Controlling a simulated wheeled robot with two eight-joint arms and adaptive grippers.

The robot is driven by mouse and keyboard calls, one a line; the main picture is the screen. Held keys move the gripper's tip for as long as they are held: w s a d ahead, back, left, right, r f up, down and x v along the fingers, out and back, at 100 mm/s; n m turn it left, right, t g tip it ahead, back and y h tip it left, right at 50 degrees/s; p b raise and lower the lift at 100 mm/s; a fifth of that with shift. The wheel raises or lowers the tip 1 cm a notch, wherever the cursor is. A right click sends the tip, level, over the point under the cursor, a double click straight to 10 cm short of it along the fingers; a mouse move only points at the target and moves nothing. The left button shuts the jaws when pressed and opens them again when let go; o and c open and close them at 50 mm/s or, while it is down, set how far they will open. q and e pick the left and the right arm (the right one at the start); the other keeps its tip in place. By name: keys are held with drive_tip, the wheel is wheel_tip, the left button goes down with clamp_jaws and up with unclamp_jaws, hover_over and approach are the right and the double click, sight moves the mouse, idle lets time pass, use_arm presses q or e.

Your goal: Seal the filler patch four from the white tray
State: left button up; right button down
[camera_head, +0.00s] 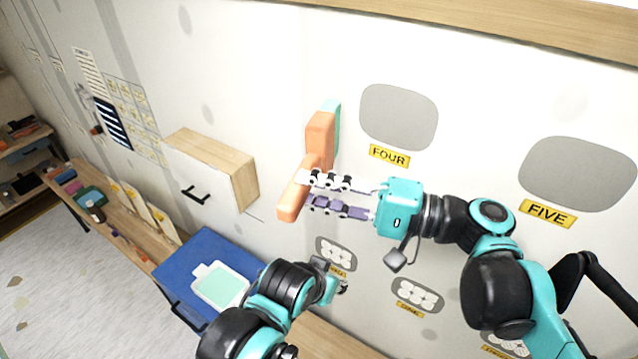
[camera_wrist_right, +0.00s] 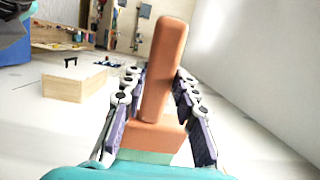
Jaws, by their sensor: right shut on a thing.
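The filler patch four (camera_head: 398,117) is a grey rounded patch on the white wall, above a yellow FOUR label (camera_head: 389,156). My right gripper (camera_head: 316,193) is shut on an orange-handled applicator (camera_head: 320,131) with a teal pad (camera_head: 333,125). The pad is on its wall side, left of the patch and clear of it. In the right wrist view the orange handle (camera_wrist_right: 165,75) stands between the fingers. The white tray (camera_head: 222,287), with pale green inside, lies on a blue surface at lower left. My left gripper (camera_head: 335,283) is low and right of the tray; its fingers are unclear.
A grey patch with a FIVE label (camera_head: 547,214) is at right. Smaller patches with white circles (camera_head: 417,294) are lower on the wall. A wooden wall cabinet (camera_head: 212,165) with a black handle juts out left of the applicator. A narrow cluttered shelf (camera_head: 105,221) runs along the wall.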

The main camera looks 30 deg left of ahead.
sight(329, 155)
drive_tip(key=shift+w+d+b, duration=0.2)
drive_tip(key=shift+w+b, duration=0.15)
drive_tip(key=shift+w, duration=1.45)
drive_tip(key=shift+w+d+b, duration=0.2)
drive_tip(key=shift+w+b, duration=0.1)
drive_tip(key=shift+w, duration=1.5)
drive_tip(key=shift+w+d, duration=0.1)
drive_tip(key=shift+w, duration=1.15)
drive_tip(key=shift+s+d, duration=0.6)
drive_tip(key=shift+d, duration=7.1)
drive_tip(key=shift+w+a, duration=0.15)
drive_tip(key=shift+a, duration=1.9)
drive_tip(key=shift+a, duration=0.1)
drive_tip(key=shift+w+a, duration=0.15)
drive_tip(key=shift+a, duration=1.6)
